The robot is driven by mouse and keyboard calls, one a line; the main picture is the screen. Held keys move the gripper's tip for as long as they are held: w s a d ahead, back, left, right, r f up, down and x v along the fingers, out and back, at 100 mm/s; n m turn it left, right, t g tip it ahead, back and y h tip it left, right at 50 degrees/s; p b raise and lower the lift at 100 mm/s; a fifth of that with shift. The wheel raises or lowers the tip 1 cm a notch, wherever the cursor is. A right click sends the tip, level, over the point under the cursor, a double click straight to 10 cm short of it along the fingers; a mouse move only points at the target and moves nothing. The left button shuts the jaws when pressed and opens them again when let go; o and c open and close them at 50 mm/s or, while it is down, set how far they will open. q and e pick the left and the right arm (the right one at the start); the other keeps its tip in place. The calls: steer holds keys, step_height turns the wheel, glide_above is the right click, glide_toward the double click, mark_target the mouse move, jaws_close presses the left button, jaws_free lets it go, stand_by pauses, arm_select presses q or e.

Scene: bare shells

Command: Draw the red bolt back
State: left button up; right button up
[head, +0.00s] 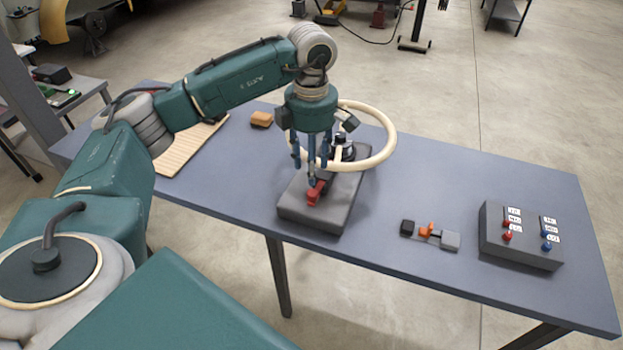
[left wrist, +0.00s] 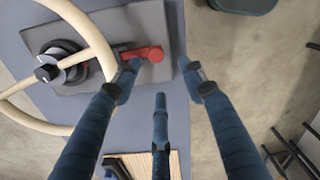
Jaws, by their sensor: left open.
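A short red bolt (head: 314,194) lies at the near part of a dark grey base block (head: 301,213) on the table. In the left wrist view the bolt (left wrist: 150,54) shows with a rounded end, on the block's edge side, near the left fingertip. My left gripper (head: 311,172) points down just above the bolt. Its three blue fingers are spread and hold nothing; in the left wrist view the gripper (left wrist: 160,75) shows a gap between its tips. I cannot tell whether a finger touches the bolt. My right gripper is not in view.
A large cream wheel (head: 389,128) on a black hub stands on the same block, close behind the fingers. To the right are a small orange latch (head: 427,231) and a grey switch box (head: 519,252). A slatted wooden board (head: 185,143) and an orange-brown block (head: 261,119) lie left.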

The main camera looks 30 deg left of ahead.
arm_select(q)
steer(key=shift+r, duration=1.35)
